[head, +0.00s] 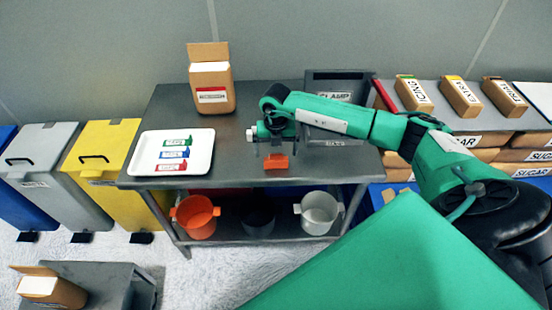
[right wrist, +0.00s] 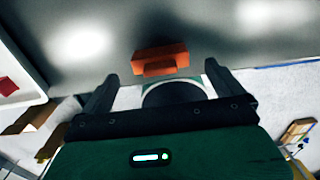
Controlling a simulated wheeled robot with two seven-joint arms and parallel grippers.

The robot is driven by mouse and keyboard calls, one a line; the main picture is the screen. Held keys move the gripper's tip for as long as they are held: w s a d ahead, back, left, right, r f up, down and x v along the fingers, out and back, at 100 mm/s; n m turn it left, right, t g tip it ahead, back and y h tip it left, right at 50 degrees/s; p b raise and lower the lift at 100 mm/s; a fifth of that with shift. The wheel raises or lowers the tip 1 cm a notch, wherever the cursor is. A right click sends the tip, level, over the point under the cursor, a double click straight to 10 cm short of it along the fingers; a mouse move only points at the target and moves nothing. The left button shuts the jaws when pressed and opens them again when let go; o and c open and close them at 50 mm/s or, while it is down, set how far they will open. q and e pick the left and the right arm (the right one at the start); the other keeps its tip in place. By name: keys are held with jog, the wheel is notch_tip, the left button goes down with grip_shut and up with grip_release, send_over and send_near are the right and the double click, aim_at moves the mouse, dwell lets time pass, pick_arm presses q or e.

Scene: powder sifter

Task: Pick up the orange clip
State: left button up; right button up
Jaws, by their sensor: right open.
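The orange clip (head: 276,162) lies on the dark metal table (head: 230,150) near its front edge. It also shows in the right wrist view (right wrist: 160,58), ahead of and between the two fingers. My right gripper (head: 276,150) is open and empty, its fingers apart, just behind and above the clip in the head view. In the right wrist view the open fingers (right wrist: 158,85) stand on either side, with the clip beyond their tips. I cannot tell whether they touch it. My left gripper is not in view.
A white tray (head: 143,165) with green, blue and red clips sits at the table's left. A cardboard box (head: 211,90) stands at the back. A grey bin labelled clamp (head: 338,76) is behind my right arm. Buckets (head: 195,216) sit on the lower shelf.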

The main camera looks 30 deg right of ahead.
aim_at(276, 161)
jog(key=shift+f, duration=1.35)
jog(key=c, duration=1)
jog(key=shift+r, duration=0.1)
jog(key=shift+c, duration=0.2)
